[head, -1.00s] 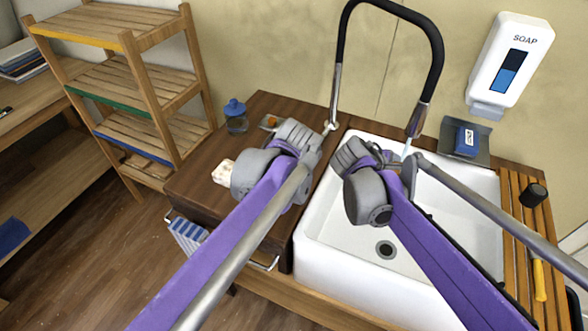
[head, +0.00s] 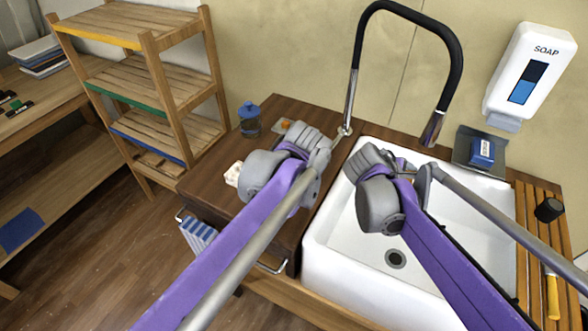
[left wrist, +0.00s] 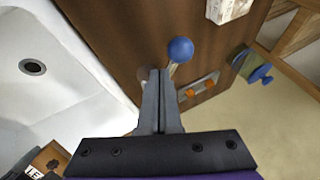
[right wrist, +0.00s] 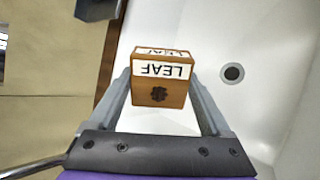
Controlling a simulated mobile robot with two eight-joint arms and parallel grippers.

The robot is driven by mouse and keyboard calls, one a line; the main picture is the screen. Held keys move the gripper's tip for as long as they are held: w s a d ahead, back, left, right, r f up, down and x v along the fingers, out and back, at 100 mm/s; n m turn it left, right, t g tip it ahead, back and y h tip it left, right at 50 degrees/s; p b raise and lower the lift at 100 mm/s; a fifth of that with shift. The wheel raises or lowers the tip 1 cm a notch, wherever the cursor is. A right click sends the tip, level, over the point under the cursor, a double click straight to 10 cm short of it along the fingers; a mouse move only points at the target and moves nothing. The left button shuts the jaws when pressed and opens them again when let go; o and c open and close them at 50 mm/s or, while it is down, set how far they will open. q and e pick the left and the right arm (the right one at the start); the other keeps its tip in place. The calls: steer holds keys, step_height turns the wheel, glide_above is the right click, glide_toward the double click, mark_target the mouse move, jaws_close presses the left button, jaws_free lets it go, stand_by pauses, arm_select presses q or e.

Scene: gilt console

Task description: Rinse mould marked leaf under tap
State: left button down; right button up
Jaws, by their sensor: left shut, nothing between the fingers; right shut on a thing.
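The wooden mould marked LEAF (right wrist: 160,92), with a dark leaf print, is between the fingers of my right gripper (right wrist: 160,80). My right gripper is shut on it over the white sink (right wrist: 285,40); its corner also shows in the left wrist view (left wrist: 48,158). In the head view my right arm hides the mould. The black hose tap (head: 452,70) arches above the sink, and no water stream shows at its spout (head: 432,130). My left gripper (left wrist: 156,75) is shut and empty beside a blue ball knob (left wrist: 180,50) at the tap's base.
A blue-lidded jar (head: 250,120) and a pale block (head: 233,174) stand on the brown counter left of the sink. A soap dispenser (head: 528,75) hangs above a blue box (head: 483,151). A slatted board (head: 530,235) with a yellow-handled tool (head: 552,293) lies right.

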arm_select(q)
steer(key=s+v, duration=0.1)
steer(key=v, duration=1)
steer(key=shift+d+f, duration=0.25)
steer(key=shift+f, duration=0.05)
steer(key=c, duration=1.4)
jaws_free()
steer(key=shift+s+r, duration=0.1)
steer(key=shift+r, duration=0.15)
steer(key=shift+o, duration=1.2)
steer(key=shift+r, duration=0.15)
steer(key=o, duration=0.3)
steer(key=w+g, duration=0.1)
steer(key=w, duration=0.1)
steer(key=w+m+g, duration=0.1)
steer(key=w, duration=0.2)
steer(key=w+a+r+m+g, duration=0.1)
steer(key=w+g, duration=0.1)
steer(key=w, duration=0.1)
steer(key=shift+a, duration=0.15)
steer(key=shift+o, duration=0.2)
steer(key=shift+m+g, duration=0.8)
steer(key=shift+g, duration=0.1)
steer(key=f, duration=0.4)
steer(key=w+a+f, duration=0.1)
steer(key=f, duration=0.3)
steer(key=w+f, duration=0.1)
steer(key=f, duration=0.3)
steer(key=shift+a+f, duration=0.2)
steer(key=shift+f, duration=0.05)
